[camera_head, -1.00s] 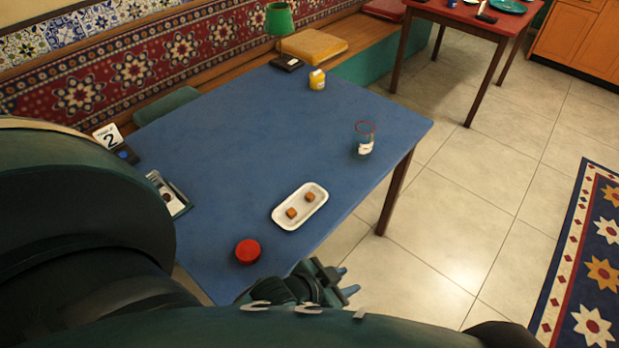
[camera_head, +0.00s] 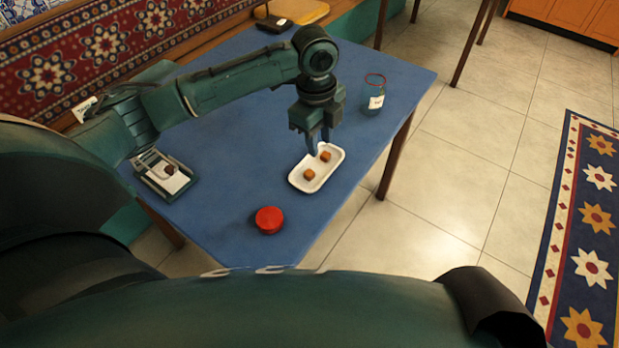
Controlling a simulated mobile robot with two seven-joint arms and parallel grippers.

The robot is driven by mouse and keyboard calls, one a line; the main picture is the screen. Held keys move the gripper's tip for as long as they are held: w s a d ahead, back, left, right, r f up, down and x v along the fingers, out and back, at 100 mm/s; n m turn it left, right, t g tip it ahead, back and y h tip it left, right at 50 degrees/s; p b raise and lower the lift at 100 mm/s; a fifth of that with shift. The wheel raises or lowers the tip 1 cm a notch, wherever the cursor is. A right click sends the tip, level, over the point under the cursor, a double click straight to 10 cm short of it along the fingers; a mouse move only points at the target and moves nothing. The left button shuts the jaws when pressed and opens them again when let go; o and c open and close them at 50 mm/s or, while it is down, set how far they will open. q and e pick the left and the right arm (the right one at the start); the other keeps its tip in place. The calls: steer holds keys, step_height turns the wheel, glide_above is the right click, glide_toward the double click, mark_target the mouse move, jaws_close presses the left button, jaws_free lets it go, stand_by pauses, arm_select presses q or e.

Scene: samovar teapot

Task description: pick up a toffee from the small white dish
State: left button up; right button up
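The small white dish (camera_head: 322,178) lies on the blue table, right of its middle. Two brown toffees are in it: the far toffee (camera_head: 325,156) and the near toffee (camera_head: 309,174). My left gripper (camera_head: 318,146) reaches in from the left and points down over the far end of the dish. My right gripper is not in view.
A red round object (camera_head: 269,220) sits near the table's front edge. A glass jar (camera_head: 374,95) with a red rim stands right of my gripper. A tray with a card (camera_head: 166,176) lies at the left. The blue table (camera_head: 235,180) is bare between tray and dish.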

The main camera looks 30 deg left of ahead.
mark_target(309, 172)
arm_select(q)
steer(key=shift+m+y, duration=0.3)
steer(key=f, duration=0.3)
steer(key=a+f, duration=0.1)
steer(key=f, duration=0.3)
steer(key=a+f+b, duration=0.1)
steer(key=f, duration=0.3)
steer(key=shift+w+a+f, duration=0.1)
steer(key=shift+a+f, duration=0.05)
steer(key=shift+a, duration=0.1)
jaws_close()
